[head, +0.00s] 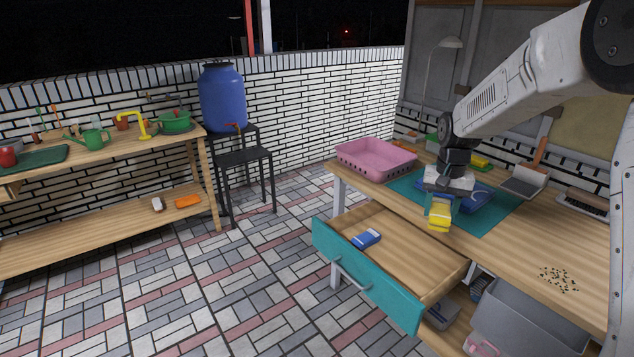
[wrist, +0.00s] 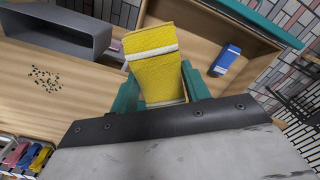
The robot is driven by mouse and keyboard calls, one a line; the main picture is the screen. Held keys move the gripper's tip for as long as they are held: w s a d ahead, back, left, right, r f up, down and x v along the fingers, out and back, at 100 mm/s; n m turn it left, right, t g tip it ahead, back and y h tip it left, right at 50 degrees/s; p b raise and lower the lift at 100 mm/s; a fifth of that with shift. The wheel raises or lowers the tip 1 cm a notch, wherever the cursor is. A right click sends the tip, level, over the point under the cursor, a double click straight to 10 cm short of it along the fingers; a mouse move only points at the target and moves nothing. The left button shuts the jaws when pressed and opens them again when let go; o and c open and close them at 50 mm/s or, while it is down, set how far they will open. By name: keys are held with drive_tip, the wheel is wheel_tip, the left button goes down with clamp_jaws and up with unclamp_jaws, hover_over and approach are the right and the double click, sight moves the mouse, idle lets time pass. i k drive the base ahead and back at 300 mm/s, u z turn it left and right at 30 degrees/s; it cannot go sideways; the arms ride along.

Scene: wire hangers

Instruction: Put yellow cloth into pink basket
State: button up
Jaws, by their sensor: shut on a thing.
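My gripper (head: 440,206) is shut on a folded yellow cloth (head: 439,218) with a pale stripe. In the wrist view the yellow cloth (wrist: 155,62) stands out between the two teal fingers (wrist: 160,98). In the head view the gripper and cloth are above the front edge of the wooden table, near the teal mat. The pink basket (head: 366,168) stands on the table's far left corner, left of the gripper and apart from it. The part of the basket that shows looks empty.
An open drawer (head: 365,285) with a blue and white box (head: 366,239) juts out below the tabletop. A blue item (head: 478,196) lies on the teal mat (head: 497,212). Small dark bits (head: 558,280) lie on the right. A grey bin (head: 525,322) sits below.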

sight(374, 165)
drive_tip(key=k, duration=0.35)
drive_tip(key=u, duration=1.15)
drive_tip(key=i, duration=1.6)
drive_tip(key=u, duration=0.25)
drive_tip(key=i, duration=1.65)
drive_tip(key=z, duration=0.25)
drive_tip(key=i, duration=1.45)
drive_tip(key=z, duration=1.4)
drive_tip(key=i, duration=0.75)
drive_tip(key=z, duration=1.3)
drive_tip(key=i, duration=0.55)
drive_tip(key=z, duration=0.25)
